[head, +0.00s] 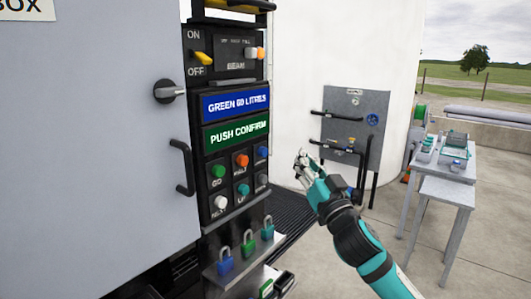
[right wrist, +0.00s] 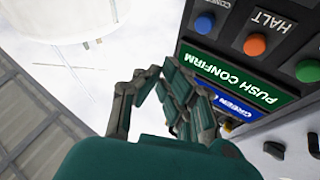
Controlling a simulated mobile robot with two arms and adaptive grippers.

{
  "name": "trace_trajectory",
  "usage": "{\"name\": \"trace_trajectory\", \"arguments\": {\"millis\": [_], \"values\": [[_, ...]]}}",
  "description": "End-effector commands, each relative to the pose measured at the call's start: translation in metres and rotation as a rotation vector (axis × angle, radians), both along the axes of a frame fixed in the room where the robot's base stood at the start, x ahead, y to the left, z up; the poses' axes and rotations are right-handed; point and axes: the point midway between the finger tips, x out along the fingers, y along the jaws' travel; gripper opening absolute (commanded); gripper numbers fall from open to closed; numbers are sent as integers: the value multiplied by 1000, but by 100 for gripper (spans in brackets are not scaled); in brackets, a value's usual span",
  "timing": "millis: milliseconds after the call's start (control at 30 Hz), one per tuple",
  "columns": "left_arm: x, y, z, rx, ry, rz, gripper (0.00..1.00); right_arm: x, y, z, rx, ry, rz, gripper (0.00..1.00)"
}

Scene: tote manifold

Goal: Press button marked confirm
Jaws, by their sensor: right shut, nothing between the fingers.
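The confirm button is a small blue button (head: 263,152) at the right end of the upper button row on the black control panel (head: 208,178). In the right wrist view the blue button (right wrist: 204,23) shows at the top, beside a partly cut-off label. The green display (head: 236,133) reads "PUSH CONFIRM". My right gripper (head: 302,158) is shut and empty, to the right of the blue button and apart from it. In the right wrist view the gripper's fingers (right wrist: 148,75) are left of the panel. My left gripper is not in view.
An orange HALT button (head: 242,160) and a green GO button (head: 218,171) sit beside the blue one, with more buttons below. Padlocks (head: 248,242) stand under the panel. A black handle (head: 183,167) sticks out from the grey cabinet door (head: 90,150). A grey table (head: 440,190) stands right.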

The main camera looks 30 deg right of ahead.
Motion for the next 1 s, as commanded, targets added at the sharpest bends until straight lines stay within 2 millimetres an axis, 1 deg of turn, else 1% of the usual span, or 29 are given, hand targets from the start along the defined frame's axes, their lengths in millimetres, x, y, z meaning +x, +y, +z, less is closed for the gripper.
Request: {"name": "trace_trajectory", "arguments": {"millis": [300,500,700,1000], "values": [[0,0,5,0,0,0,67,42,18,2,2,-1,1,0],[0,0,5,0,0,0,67,61,25,1,2,-1,1,0],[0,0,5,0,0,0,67,68,29,0,-1,0,1,0],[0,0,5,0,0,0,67,69,29,0,-1,0,1,0]]}}
